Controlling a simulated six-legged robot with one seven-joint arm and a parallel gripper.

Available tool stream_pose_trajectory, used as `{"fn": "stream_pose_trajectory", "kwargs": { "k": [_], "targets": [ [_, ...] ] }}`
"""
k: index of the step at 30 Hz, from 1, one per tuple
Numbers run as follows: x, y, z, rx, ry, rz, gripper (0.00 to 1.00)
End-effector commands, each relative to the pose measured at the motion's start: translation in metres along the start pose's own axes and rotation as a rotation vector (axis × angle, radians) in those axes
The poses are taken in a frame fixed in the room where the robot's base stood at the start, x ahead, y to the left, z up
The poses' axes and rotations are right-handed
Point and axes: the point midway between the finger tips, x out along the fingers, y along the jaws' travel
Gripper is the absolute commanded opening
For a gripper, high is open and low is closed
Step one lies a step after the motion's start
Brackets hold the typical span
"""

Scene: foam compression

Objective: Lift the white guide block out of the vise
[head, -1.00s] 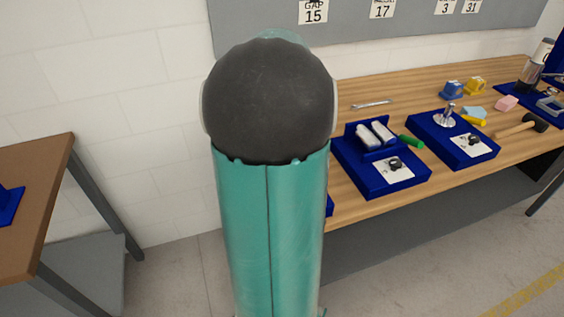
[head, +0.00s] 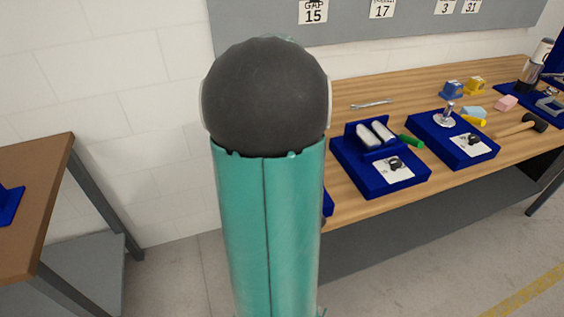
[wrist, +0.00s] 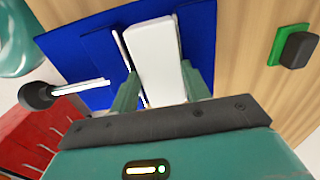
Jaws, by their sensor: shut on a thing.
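In the wrist view the white guide block (wrist: 155,55) is a long white bar between the two fingers of my gripper (wrist: 159,82). The fingers are shut on its sides. Behind it is a blue body (wrist: 82,48), with a thin pale strip along the block's left side. A metal rod with a black ball end (wrist: 36,95), which looks like a vise handle, sticks out to the left. I cannot tell whether the block is still seated or raised. In the head view my arm hides the gripper, and I cannot make out the block.
In the wrist view a green piece with a black block (wrist: 297,48) lies on the wood at right, and a red object (wrist: 28,138) is at lower left. In the head view blue trays (head: 385,182) and a mallet (head: 523,125) are on the bench (head: 350,213).

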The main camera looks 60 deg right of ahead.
Motion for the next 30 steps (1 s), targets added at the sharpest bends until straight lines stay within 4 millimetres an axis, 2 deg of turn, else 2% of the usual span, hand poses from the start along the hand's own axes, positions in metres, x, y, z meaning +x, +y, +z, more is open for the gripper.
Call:
{"fn": "stream_pose_trajectory", "kwargs": {
  "k": [7, 30],
  "targets": [
    [-0.004, -0.001, 0.0, -0.001, 0.001, -0.002, 0.2],
    [-0.039, -0.001, 0.0, -0.001, 0.001, -0.003, 0.2]
  ]
}}
